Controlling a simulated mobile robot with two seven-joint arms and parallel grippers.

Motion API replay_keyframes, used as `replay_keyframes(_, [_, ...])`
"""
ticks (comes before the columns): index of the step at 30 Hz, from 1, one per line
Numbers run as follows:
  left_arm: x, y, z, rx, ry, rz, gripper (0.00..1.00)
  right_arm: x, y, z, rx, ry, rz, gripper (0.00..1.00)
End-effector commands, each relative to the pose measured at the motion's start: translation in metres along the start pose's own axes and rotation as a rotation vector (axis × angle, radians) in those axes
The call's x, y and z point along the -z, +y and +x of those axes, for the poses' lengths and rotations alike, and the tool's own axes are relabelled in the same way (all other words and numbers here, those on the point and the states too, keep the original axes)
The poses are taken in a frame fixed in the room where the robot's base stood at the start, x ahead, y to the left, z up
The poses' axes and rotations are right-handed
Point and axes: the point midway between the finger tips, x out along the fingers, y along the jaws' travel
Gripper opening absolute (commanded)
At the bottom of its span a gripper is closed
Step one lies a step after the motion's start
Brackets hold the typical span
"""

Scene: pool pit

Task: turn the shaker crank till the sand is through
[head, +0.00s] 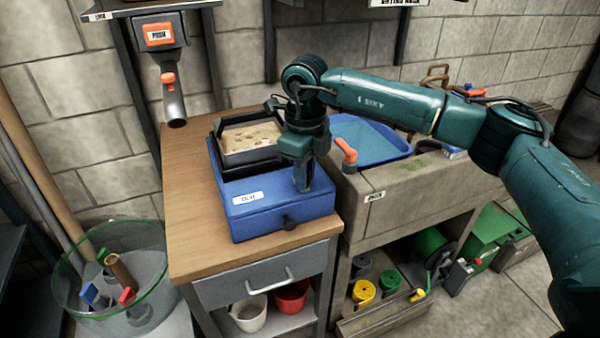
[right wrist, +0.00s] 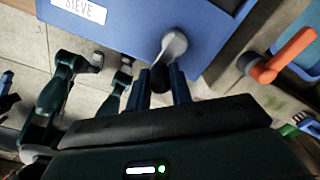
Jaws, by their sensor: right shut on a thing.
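The shaker is a blue box (head: 262,202) with a SIEVE label on a wooden-topped bench. A dark-framed tray (head: 219,148) on its back part holds tan sand (head: 250,137) with small lumps. In the right wrist view, the grey crank (right wrist: 174,46) stands at the box's front edge, with its dark handle (right wrist: 160,78) between my fingers. My right gripper (head: 302,183) comes down from above over the box's front right and is shut on the crank handle. The inside of the box is hidden. My left gripper does not show in the head view.
A stone sink (head: 400,190) with a blue basin (head: 370,140) and an orange-handled tap (head: 346,151) stands close on the right. A glassy bin (head: 120,265) with tools stands at the left. A grey device (head: 160,45) hangs on the wall behind.

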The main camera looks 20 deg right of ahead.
Motion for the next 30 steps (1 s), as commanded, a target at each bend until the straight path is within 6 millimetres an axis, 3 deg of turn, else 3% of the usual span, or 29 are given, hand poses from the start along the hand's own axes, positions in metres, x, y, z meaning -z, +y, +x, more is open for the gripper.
replay_keyframes(30, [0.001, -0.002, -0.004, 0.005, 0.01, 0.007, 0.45, 0.009, -0.031, -0.001, 0.004, -0.016, -0.934, 0.0])
